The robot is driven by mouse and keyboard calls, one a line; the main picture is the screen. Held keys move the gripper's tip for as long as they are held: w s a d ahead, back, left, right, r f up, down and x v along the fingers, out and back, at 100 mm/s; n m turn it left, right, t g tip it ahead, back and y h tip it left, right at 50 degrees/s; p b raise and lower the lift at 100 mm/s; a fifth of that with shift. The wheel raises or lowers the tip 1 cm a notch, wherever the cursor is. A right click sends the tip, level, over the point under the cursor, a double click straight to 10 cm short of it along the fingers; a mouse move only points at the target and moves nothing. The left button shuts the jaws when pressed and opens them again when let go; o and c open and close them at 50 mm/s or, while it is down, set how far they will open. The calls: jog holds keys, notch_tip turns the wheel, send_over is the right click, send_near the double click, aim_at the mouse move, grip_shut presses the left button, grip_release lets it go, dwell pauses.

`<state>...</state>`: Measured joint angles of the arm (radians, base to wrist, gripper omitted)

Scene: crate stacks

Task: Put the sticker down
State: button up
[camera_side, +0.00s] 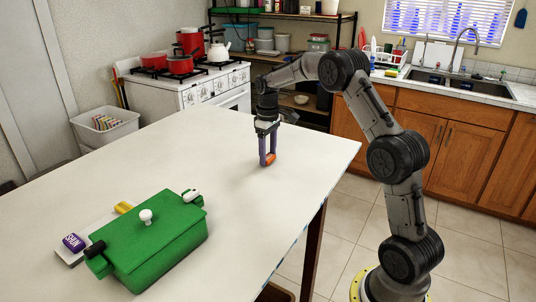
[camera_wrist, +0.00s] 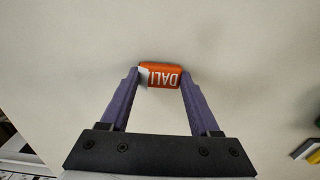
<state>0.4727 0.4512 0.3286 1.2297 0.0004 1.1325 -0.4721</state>
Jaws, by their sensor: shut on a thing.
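The sticker is an orange block-like piece (camera_wrist: 162,76) with white lettering that reads "DALI". It sits between the purple fingertips of my gripper (camera_wrist: 160,80), which is shut on it. In the side view my gripper (camera_side: 268,162) points down over the back right part of the white table (camera_side: 300,150), and the orange piece (camera_side: 270,158) shows at its fingertips. It is at or just above the tabletop; I cannot tell whether it touches.
A green lidded box (camera_side: 165,238) with a white knob stands at the table's front left. Beside it are a purple labelled block (camera_side: 74,242) on a pale base and a yellow block (camera_side: 123,207). The tabletop around my gripper is clear. The table's right edge is near.

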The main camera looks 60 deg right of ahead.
jog(key=shift+f, duration=0.35)
jog(key=o, duration=1.3)
jog(key=shift+r, duration=0.15)
